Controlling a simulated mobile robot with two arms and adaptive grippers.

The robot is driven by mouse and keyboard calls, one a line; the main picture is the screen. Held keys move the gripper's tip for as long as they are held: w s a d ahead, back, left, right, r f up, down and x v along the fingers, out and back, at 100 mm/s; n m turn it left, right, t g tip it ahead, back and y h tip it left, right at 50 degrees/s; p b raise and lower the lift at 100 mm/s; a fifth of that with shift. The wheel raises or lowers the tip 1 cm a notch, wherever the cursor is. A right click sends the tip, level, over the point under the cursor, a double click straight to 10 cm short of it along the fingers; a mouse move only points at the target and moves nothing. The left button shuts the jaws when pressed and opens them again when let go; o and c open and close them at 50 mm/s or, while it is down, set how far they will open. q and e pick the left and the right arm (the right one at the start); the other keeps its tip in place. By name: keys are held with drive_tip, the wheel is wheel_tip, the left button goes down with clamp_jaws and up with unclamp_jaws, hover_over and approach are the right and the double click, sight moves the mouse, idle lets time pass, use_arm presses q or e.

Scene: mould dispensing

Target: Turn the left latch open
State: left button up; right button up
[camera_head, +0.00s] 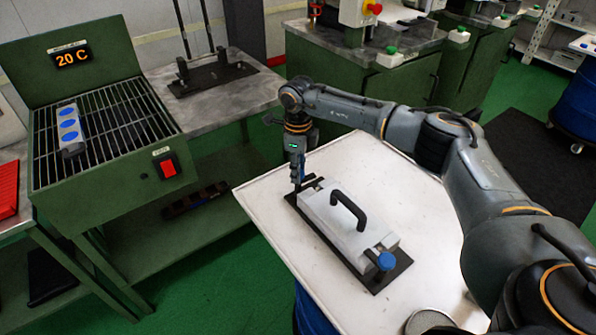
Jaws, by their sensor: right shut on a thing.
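A white mould (345,221) with a black arched handle (347,207) lies on a dark base plate (377,282) on the white table. My right gripper (298,187) points down at the mould's far left end. It is shut on the left latch there, which the fingers mostly hide. The right latch, with a round blue knob (386,261), stands at the mould's near right end, clear of the gripper. My left gripper is out of view.
The white table (272,216) is bare left of the mould. A round metal lid or dish (428,321) sits at its near edge. A green grill heater (110,180) reading 20 C holds a blue-dotted bar (69,128). A grey-topped bench (215,95) stands behind.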

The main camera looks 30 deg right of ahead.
drive_tip(key=shift+n, duration=0.6)
drive_tip(key=o, duration=1.2)
drive_tip(key=shift+c, duration=0.2)
drive_tip(key=shift+r, duration=0.1)
wheel_tip(320, 180, up, 12)
drive_tip(key=shift+a+f, duration=0.1)
drive_tip(key=shift+f, duration=0.1)
